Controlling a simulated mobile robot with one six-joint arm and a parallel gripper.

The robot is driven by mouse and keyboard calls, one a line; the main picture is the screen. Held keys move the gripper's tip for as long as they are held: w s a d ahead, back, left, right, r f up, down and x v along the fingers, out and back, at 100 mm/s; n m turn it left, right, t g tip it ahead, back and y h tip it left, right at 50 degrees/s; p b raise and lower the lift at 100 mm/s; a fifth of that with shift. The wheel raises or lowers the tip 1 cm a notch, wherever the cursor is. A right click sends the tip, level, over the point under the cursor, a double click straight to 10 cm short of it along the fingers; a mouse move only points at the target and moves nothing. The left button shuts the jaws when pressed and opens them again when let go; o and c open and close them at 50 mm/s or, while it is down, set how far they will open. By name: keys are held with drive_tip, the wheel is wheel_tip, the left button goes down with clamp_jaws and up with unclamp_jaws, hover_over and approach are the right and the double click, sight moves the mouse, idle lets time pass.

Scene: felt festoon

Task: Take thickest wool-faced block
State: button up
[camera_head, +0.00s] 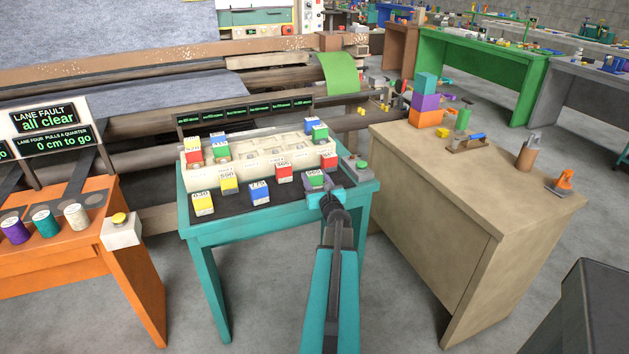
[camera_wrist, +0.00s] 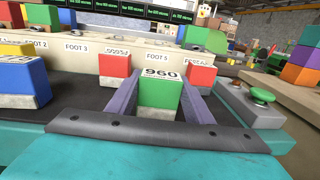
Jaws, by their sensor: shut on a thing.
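In the wrist view a green block (camera_wrist: 160,94) with 960 on its white top stands between the two fingers of my gripper (camera_wrist: 160,84), which is shut on it. Other blocks stand on the mat: a blue block (camera_head: 260,194) marked 770, a yellow block (camera_head: 203,206), another yellow block (camera_head: 229,185), a red block (camera_head: 283,174) and a red block (camera_head: 329,163).
A cream rack (camera_head: 265,158) with marked foot places stands behind, with coloured blocks at both ends. A green button box (camera_wrist: 258,103) is close on the right. A beige table (camera_head: 440,180) with stacked blocks stands to the right. Grey floor is clear in front.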

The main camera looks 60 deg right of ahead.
sight(315, 174)
drive_tip(key=shift+r, duration=0.75)
wheel_tip(315, 174, up, 2)
drive_tip(key=w+a+p+v, duration=0.1)
drive_tip(key=v, duration=0.7)
drive_tip(key=shift+a+r+p, duration=0.3)
drive_tip(key=shift+r, duration=0.15)
drive_tip(key=shift+a+r+p, duration=0.1)
drive_tip(key=shift+a+p, duration=0.1)
drive_tip(key=shift+p, duration=1.05)
drive_tip(key=s+a+p, duration=0.1)
drive_tip(key=p, duration=0.4)
drive_tip(key=shift+r, duration=0.1)
